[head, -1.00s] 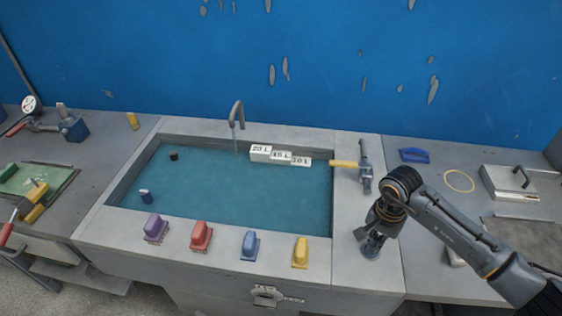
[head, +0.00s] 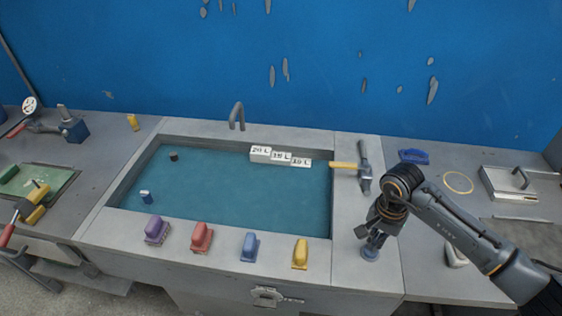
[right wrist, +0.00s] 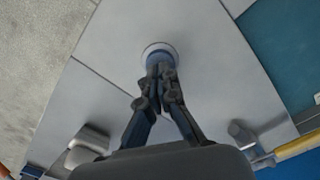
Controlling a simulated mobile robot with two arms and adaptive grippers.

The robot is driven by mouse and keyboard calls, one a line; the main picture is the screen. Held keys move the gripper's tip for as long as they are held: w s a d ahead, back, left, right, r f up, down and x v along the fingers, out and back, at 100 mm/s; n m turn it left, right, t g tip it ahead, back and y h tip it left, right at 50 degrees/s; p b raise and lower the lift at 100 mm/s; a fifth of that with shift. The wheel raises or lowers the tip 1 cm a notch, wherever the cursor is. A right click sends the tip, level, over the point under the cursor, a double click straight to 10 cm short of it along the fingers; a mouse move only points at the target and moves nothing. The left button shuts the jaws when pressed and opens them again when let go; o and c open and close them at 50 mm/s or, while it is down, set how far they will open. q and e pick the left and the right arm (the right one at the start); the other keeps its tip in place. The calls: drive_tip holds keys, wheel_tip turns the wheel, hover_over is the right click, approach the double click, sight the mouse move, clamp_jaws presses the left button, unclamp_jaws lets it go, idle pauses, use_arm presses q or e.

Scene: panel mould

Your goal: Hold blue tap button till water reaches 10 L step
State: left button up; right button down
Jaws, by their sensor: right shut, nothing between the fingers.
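The blue tap button (head: 369,255) is a small round knob on the grey rim right of the basin; it also shows in the right wrist view (right wrist: 158,52). My right gripper (head: 374,240) is shut and empty, with its fingertips directly over the button; whether they touch it is hard to tell. The grey tap (head: 237,116) shows no stream. Blue-green water (head: 230,195) fills the basin up to about the 10 L step (head: 301,163), the lowest of the white steps; the exact level is hard to read. My left gripper is out of view.
A hammer (head: 364,172) lies on the rim behind my right gripper. Purple (head: 157,230), red (head: 201,237), blue (head: 249,246) and yellow (head: 300,254) handled blocks line the front rim. A blue tool (head: 414,156) and yellow ring (head: 458,182) lie on the right counter.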

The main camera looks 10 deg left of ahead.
drive_tip(key=shift+r+p, duration=0.95)
drive_tip(key=shift+r, duration=1.85)
drive_tip(key=shift+f, duration=0.1)
